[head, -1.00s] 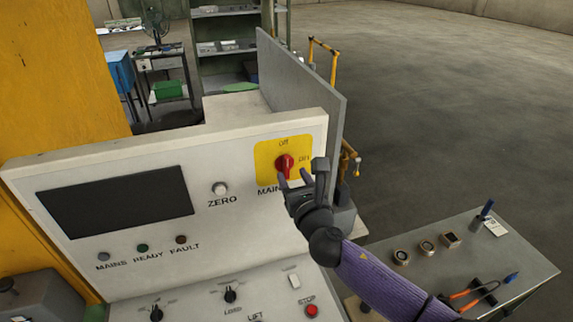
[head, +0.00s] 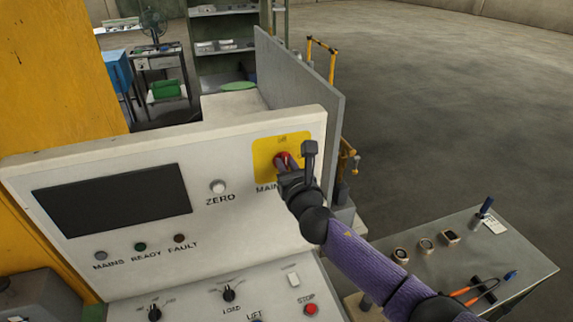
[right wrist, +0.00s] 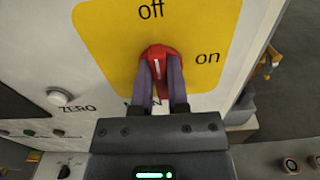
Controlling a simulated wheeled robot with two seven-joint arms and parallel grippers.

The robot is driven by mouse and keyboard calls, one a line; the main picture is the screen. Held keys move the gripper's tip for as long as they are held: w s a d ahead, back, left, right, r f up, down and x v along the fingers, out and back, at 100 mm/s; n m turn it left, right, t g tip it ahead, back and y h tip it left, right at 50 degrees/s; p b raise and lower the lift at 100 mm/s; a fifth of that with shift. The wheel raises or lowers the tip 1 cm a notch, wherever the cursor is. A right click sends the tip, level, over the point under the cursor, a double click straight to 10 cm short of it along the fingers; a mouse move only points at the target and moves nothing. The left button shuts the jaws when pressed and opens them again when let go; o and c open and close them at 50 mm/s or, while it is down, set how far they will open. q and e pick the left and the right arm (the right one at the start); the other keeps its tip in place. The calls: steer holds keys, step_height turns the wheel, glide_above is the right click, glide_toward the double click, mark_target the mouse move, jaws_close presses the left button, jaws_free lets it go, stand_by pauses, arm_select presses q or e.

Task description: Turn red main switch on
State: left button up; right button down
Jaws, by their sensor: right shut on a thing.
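The red main switch (head: 282,159) sits on a yellow plate (head: 264,148) at the right end of the white control panel. In the right wrist view the red knob (right wrist: 156,54) shows close up, with "off" above it and "on" to its right. Its white mark points up, roughly toward "off". My right gripper (head: 292,164) is shut on the knob, one finger on each side, as the right wrist view (right wrist: 160,82) shows. In the head view the gripper hides part of the knob and the "on" label. My left gripper is not in view.
The panel holds a dark screen (head: 112,201), a ZERO button (head: 218,187), several lamps and a red STOP button (head: 311,310). A grey side table (head: 520,262) with small parts and orange-handled pliers (head: 478,292) stands at right. Open floor lies beyond.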

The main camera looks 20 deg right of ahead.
steer(key=shift+m, duration=0.3)
steer(key=m, duration=0.3)
steer(key=shift+d+m, duration=0.1)
steer(key=shift+m, duration=0.3)
steer(key=m, duration=0.4)
steer(key=shift+d+f+b, duration=0.1)
steer(key=shift+f+b, duration=0.05)
steer(key=shift+b, duration=0.25)
steer(key=shift+d+f+m+b, duration=0.1)
steer(key=shift+m+b, duration=0.05)
steer(key=shift+m, duration=2.2)
steer(key=shift+f+m+b, duration=0.1)
steer(key=shift+m+b, duration=0.05)
steer(key=shift+m, duration=2.2)
steer(key=c, duration=0.6)
jaws_free()
